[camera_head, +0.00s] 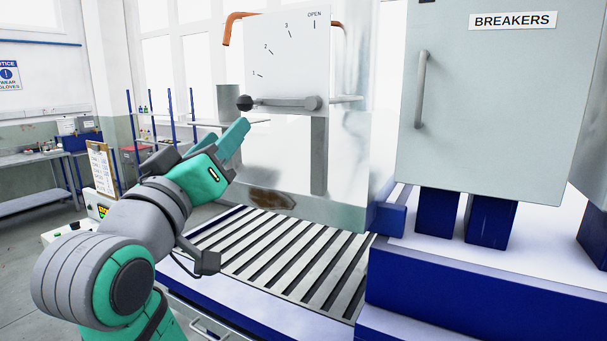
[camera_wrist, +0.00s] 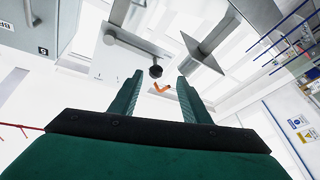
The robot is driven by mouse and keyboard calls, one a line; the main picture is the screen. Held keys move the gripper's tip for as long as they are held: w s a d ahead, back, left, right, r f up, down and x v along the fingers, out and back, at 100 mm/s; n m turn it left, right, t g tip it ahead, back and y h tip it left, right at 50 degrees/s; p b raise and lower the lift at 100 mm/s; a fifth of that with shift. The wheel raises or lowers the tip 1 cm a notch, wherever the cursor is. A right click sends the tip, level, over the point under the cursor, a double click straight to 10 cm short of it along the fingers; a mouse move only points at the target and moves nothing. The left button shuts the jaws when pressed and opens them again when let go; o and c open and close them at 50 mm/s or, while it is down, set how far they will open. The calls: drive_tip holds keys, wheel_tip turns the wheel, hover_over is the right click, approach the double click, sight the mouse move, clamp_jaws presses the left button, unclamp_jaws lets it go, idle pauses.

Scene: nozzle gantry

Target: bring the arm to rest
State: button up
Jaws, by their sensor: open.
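My gripper (camera_head: 231,139) is raised in front of the white dial panel, its green fingers pointing up toward the lever's knob. In the wrist view my gripper (camera_wrist: 157,92) shows two fingers spread apart with nothing between them. The lever (camera_head: 285,103) is grey with a dark round knob (camera_head: 244,103) at its left end and lies about level across the panel (camera_head: 290,60), which is marked 1, 2, 3 and OPEN. The knob also shows in the wrist view (camera_wrist: 156,71), beyond the fingertips and seemingly apart from them.
A slatted conveyor (camera_head: 285,252) lies below the panel. A grey BREAKERS cabinet (camera_head: 490,110) with a handle (camera_head: 421,90) stands at right on a blue-edged base (camera_head: 460,292). A clipboard (camera_head: 101,168) and a workbench (camera_head: 38,160) are at left. Open floor shows at lower left.

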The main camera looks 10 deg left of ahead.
drive_tip(key=w+f+n+g+y, duration=0.1)
drive_tip(key=w+f, duration=0.2)
drive_tip(key=f, duration=1)
drive_tip(key=w+f+n+y, duration=0.1)
drive_tip(key=w+f, duration=0.3)
drive_tip(key=f, duration=0.8)
drive_tip(key=s+d+f+g+y, duration=0.1)
drive_tip(key=s+d+f, duration=0.2)
drive_tip(key=f, duration=0.8)
drive_tip(key=s+d+f+g, duration=0.1)
drive_tip(key=s+d+f, duration=0.15)
drive_tip(key=f, duration=0.85)
drive_tip(key=s+d+f+m+g, duration=0.1)
drive_tip(key=s+d+f, duration=0.2)
drive_tip(key=s+f, duration=0.5)
drive_tip(key=s+d+f+m+g, duration=0.1)
drive_tip(key=s+d+f, duration=0.3)
drive_tip(key=s+f, duration=0.4)
drive_tip(key=s+d+f+m, duration=0.1)
drive_tip(key=s+d+m, duration=0.1)
drive_tip(key=s, duration=0.9)
drive_tip(key=s+d+f+m+g+h, duration=0.1)
drive_tip(key=s+d+m, duration=0.1)
drive_tip(key=s, duration=0.9)
drive_tip(key=shift+s+d+f, duration=0.2)
drive_tip(key=shift+d+f, duration=0.15)
drive_tip(key=shift+d, duration=0.45)
